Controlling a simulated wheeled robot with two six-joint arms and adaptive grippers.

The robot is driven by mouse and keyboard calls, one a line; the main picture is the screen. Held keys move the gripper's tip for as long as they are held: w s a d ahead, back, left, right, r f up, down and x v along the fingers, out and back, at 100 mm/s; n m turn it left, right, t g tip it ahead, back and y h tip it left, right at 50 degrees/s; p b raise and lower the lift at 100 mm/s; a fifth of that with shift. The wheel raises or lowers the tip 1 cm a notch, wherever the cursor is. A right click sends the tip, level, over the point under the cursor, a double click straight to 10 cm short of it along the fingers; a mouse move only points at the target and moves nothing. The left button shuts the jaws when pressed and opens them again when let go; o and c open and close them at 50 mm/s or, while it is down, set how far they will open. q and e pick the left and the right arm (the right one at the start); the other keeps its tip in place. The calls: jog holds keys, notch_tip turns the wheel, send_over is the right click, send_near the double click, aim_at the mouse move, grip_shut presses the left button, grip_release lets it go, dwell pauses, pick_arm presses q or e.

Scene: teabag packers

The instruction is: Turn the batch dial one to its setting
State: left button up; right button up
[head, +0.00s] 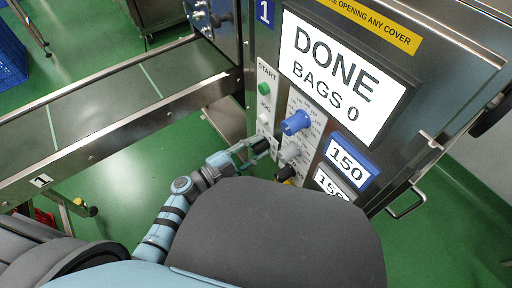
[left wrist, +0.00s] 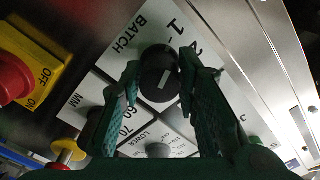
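The batch dial is a round black knob (left wrist: 160,73) with a light bar on its face. It is set in a white plate (left wrist: 128,48) lettered BATCH, with a "1" and a further figure partly hidden by my finger. My left gripper (left wrist: 160,72) has its two green fingertips on opposite sides of the dial, against its edges. In the head view my left gripper (head: 259,149) is at the lower left of the machine's panel, with the dark dial between its fingers. The exact number the bar marks is unclear. My right gripper is not in view.
A blue knob (head: 296,122), a grey knob (head: 291,152) and a green START button (head: 264,88) sit close by. The screen (head: 340,75) reads DONE, BAGS 0. A red switch on a yellow plate (left wrist: 38,67) is left in the wrist view. A steel conveyor (head: 120,130) runs leftward.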

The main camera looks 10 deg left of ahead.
pick_arm(q)
grip_shut()
jog(key=shift+m, duration=1.5)
jog(key=shift+f+m, duration=0.1)
jog(key=shift+m, duration=1.1)
jog(key=m, duration=0.2)
jog(key=shift+m, duration=0.7)
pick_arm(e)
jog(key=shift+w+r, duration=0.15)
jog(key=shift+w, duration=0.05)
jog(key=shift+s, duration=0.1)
